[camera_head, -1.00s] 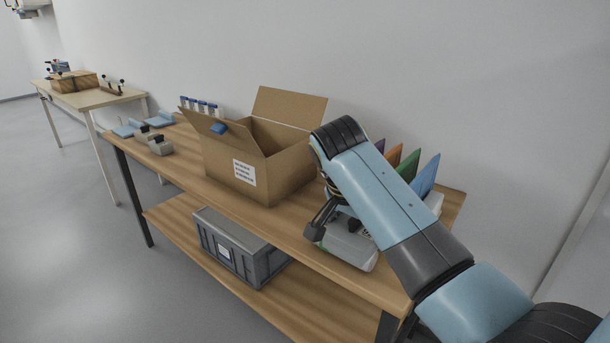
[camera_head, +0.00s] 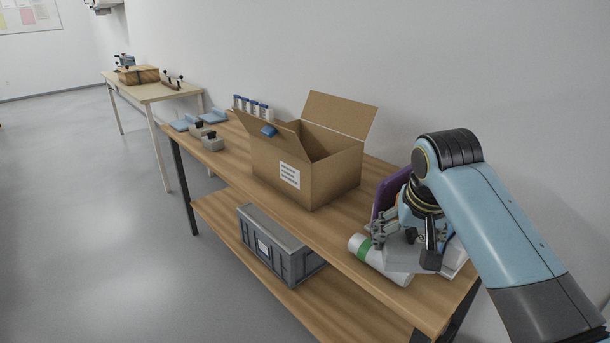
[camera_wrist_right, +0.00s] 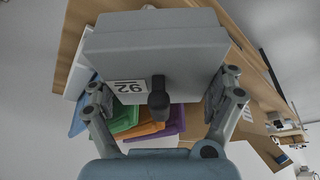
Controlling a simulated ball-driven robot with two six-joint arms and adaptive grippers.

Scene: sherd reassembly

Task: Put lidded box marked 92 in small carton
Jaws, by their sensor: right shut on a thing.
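The lidded box marked 92 (camera_wrist_right: 155,48) is grey, with a dark knob and a white label, and fills the upper middle of the right wrist view. In the head view, the box (camera_head: 400,254) is partly hidden by my right gripper (camera_head: 405,246). My right gripper (camera_wrist_right: 163,98) is shut on it, one finger at each side. I cannot tell whether the box touches the table. The small carton (camera_head: 273,168) is a brown cardboard box with open flaps and a white label, left of my right gripper. My left gripper is not in view.
A white roll with a green band (camera_head: 390,271) lies beside the held box. Coloured folders (camera_wrist_right: 150,126) stand near it. Small grey weights (camera_head: 212,145) and blue-capped tubes (camera_head: 253,106) are beyond the carton. A grey crate (camera_head: 285,252) sits on the lower shelf.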

